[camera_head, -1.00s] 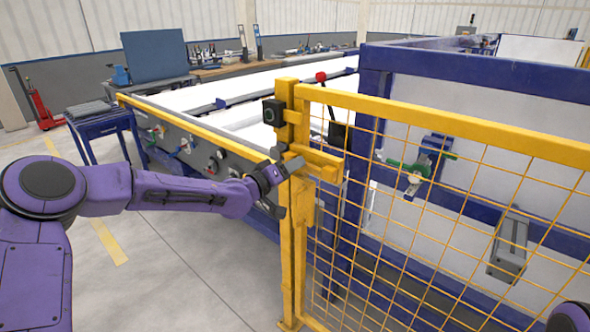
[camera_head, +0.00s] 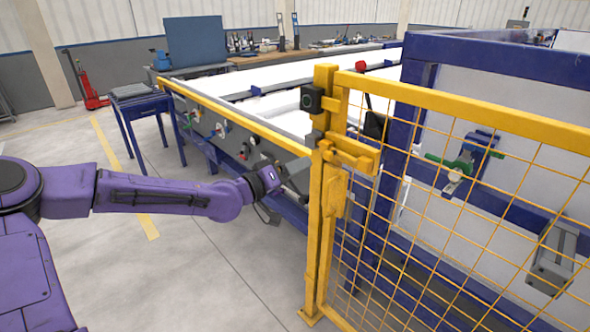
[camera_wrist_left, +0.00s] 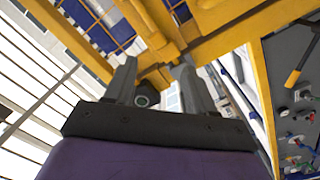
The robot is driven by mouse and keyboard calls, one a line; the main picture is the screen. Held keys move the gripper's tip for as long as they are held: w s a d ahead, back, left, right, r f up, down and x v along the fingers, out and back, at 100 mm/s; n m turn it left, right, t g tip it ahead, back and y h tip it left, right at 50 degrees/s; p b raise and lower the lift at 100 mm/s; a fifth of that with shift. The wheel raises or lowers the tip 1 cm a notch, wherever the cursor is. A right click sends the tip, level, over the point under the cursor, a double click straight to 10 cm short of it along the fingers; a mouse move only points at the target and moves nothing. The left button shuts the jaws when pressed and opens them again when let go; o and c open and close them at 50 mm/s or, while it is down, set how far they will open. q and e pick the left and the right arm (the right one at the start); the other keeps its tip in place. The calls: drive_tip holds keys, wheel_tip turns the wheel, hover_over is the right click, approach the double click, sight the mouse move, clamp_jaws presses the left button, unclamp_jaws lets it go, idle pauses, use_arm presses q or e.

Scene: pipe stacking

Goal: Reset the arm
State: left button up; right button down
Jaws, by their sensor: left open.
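My left arm reaches in from the left in the head view, with my left gripper (camera_head: 294,176) at its end beside the yellow gate post (camera_head: 322,200). In the left wrist view my left gripper (camera_wrist_left: 158,82) is open, its two grey fingers apart with nothing held between them. A dark round part (camera_wrist_left: 147,94) on the yellow frame shows beyond the gap between the fingers. I cannot tell from these views whether the fingers touch the post. My right gripper is not in view.
A yellow mesh fence (camera_head: 450,230) fills the right side. The blue-framed machine with a grey control panel (camera_head: 225,130) stands behind my left arm. A small blue table (camera_head: 140,100) stands at the left. The grey floor (camera_head: 200,270) in front is clear.

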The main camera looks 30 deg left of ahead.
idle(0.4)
use_arm(q)
drive_tip(key=s+f+n+g+y, duration=0.2)
drive_tip(key=s+f+y, duration=0.15)
drive_tip(key=f, duration=0.55)
drive_tip(key=s+f+n+g+y, duration=0.2)
drive_tip(key=s+f, duration=0.3)
drive_tip(key=f, duration=0.4)
drive_tip(key=s+f+n+g+y, duration=0.25)
drive_tip(key=s+f, duration=0.25)
drive_tip(key=f, duration=0.4)
drive_tip(key=s+f+m+g, duration=0.1)
drive_tip(key=s+f, duration=0.3)
drive_tip(key=s, duration=0.4)
drive_tip(key=s+f+m+g+y, duration=0.1)
drive_tip(key=s+f+m+g, duration=0.1)
drive_tip(key=s+f, duration=0.3)
drive_tip(key=s+f+m+g+y, duration=0.1)
drive_tip(key=s+f+g, duration=0.3)
drive_tip(key=s, duration=0.8)
drive_tip(key=shift+s+a+f, duration=0.2)
drive_tip(key=shift+a+f, duration=0.2)
drive_tip(key=shift+f, duration=0.25)
